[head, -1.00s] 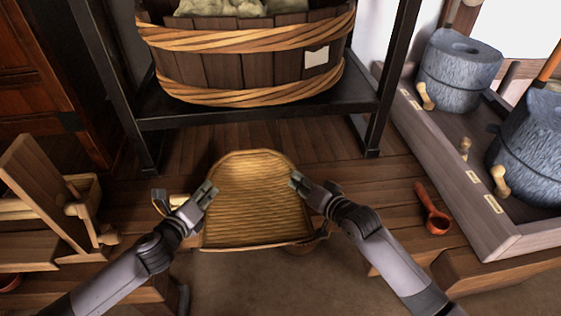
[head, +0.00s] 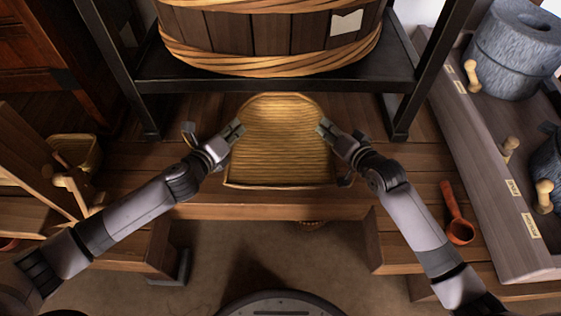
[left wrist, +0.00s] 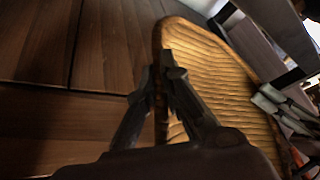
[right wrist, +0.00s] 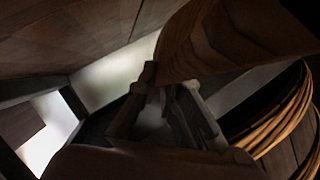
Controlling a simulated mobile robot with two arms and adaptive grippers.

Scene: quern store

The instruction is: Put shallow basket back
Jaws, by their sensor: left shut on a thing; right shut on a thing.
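The shallow basket (head: 280,140) is a woven, tan, scoop-shaped tray with a rounded far end. In the head view it is held between both grippers, over the wooden platform below the black rack. My left gripper (head: 236,130) is shut on its left rim, and my right gripper (head: 324,127) is shut on its right rim. In the left wrist view the fingers pinch the edge of the basket (left wrist: 225,70). In the right wrist view the basket (right wrist: 215,40) is dark above the fingers. Whether it touches the platform is unclear.
A large wooden tub (head: 270,40) with rope bands stands on the black rack (head: 260,86). A red ladle (head: 457,215) lies on the platform (head: 420,190) at right. Stone querns (head: 515,50) stand in a tray farther right. A small basket (head: 78,152) is at left.

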